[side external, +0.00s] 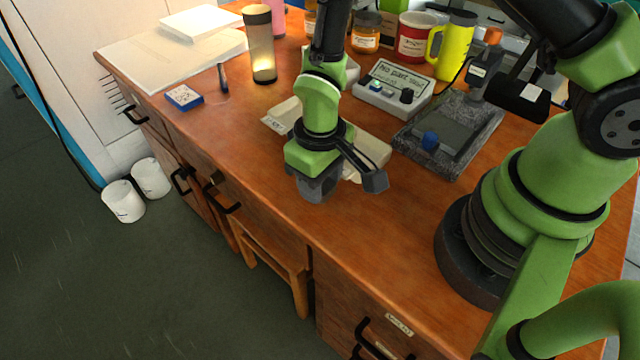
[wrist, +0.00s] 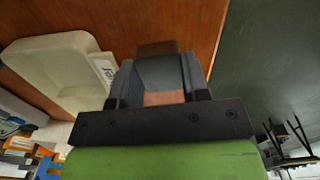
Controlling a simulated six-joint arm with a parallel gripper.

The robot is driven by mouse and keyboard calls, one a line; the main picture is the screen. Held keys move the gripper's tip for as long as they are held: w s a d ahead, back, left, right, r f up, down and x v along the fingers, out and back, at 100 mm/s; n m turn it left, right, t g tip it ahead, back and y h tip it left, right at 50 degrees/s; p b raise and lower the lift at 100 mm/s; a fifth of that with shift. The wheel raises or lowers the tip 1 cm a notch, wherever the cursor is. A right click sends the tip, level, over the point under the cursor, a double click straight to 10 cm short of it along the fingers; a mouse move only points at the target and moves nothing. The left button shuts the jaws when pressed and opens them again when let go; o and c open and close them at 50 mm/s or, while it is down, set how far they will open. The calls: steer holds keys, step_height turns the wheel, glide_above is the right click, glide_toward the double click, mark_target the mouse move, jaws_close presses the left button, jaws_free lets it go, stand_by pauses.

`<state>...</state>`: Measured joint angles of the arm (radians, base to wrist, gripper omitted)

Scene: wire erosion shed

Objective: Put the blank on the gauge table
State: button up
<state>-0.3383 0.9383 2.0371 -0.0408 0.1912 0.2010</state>
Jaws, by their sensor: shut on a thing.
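My gripper (side external: 317,187) is low over the front edge of the wooden bench, in front of a cream tray. In the wrist view its jaws (wrist: 158,86) are shut on a grey block, apparently the blank (wrist: 157,70), with a brownish far end. In the side view the blank is hard to tell from the grey jaws. The gauge table (side external: 486,118), a dark speckled stone slab with a smoother grey plate, stands to the right of my gripper and apart from it. A blue knob-like piece (side external: 430,140) is at its front. I cannot tell whether the blank touches the bench.
The cream tray (side external: 373,152) lies behind my gripper; it also shows in the wrist view (wrist: 45,48). A control box (side external: 393,90) stands left of the gauge table. Mugs and jars line the back. A lit cylinder (side external: 261,45) and blue box (side external: 184,97) are left. The front left bench is clear.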

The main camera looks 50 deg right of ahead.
step_height(320, 180, up, 8)
steer(key=shift+r, duration=0.1)
steer(key=d+r+m, duration=0.3)
steer(key=d+m, duration=0.6)
steer(key=d, duration=0.5)
steer(key=m, duration=1)
glide_above(444, 129)
step_height(444, 129, down, 4)
steer(key=shift+a+r, duration=0.1)
steer(key=shift+r, duration=0.15)
steer(key=shift+f, duration=2.45)
steer(key=shift+f, duration=0.1)
steer(key=o, duration=1.1)
